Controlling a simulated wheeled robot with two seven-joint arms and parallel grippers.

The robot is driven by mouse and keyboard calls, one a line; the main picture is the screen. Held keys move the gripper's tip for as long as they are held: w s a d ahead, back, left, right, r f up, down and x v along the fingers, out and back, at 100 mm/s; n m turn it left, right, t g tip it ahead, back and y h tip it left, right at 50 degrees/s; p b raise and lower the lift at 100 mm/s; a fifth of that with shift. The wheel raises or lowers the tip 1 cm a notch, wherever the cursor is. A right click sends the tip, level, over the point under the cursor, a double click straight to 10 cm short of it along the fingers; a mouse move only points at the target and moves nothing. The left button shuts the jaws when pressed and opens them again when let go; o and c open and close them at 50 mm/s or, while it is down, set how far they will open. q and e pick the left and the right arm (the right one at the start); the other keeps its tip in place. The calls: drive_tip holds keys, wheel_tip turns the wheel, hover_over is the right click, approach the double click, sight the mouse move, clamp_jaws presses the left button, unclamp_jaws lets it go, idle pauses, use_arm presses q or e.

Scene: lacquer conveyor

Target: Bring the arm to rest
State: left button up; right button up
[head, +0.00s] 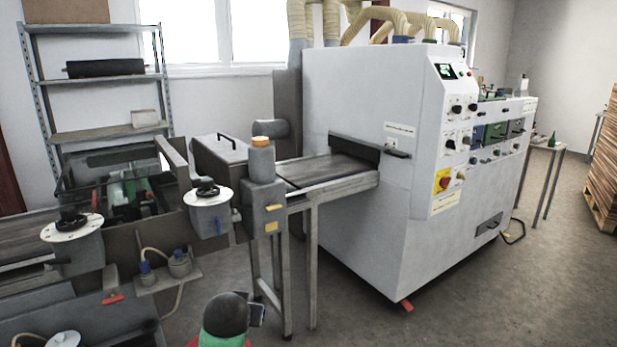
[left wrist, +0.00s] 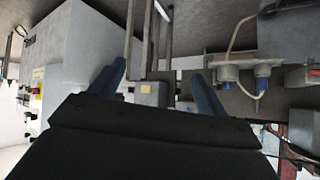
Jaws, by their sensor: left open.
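My left gripper (left wrist: 158,70) shows in the left wrist view with its two blue-grey fingers spread apart. Nothing is held between them. The picture there is upside down, and beyond the fingers lie the grey stand legs (left wrist: 143,35) and the blue-capped fittings (left wrist: 262,76) of the conveyor line. In the head view a dark rounded part with green and red stands at the bottom edge, and I cannot make out fingers on it. My right gripper is in neither view.
The large white machine (head: 350,190) stands in the middle, with a dark conveyor belt (head: 325,170) feeding into it. Dosing units and a dark conveyor section (head: 25,237) fill the left. A shelf rack (head: 95,78) stands behind. Floor (head: 480,295) is open at the right front.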

use_arm(q)
drive_tip(key=s+f+g+p, duration=0.1)
drive_tip(key=s+f+g, duration=0.1)
drive_tip(key=s+f, duration=0.5)
drive_tip(key=s+d+f+g+h+p, duration=0.1)
drive_tip(key=s+f+g, duration=0.2)
drive_tip(key=s, duration=1.6)
drive_tip(key=s+d+f+m+g+h, duration=0.1)
drive_tip(key=s+f+g, duration=0.1)
drive_tip(key=s+f, duration=0.9)
drive_tip(key=s, duration=0.2)
drive_tip(key=shift+s+f+g+p, duration=0.3)
drive_tip(key=shift+s+f+p, duration=0.05)
drive_tip(key=shift+s+p, duration=0.05)
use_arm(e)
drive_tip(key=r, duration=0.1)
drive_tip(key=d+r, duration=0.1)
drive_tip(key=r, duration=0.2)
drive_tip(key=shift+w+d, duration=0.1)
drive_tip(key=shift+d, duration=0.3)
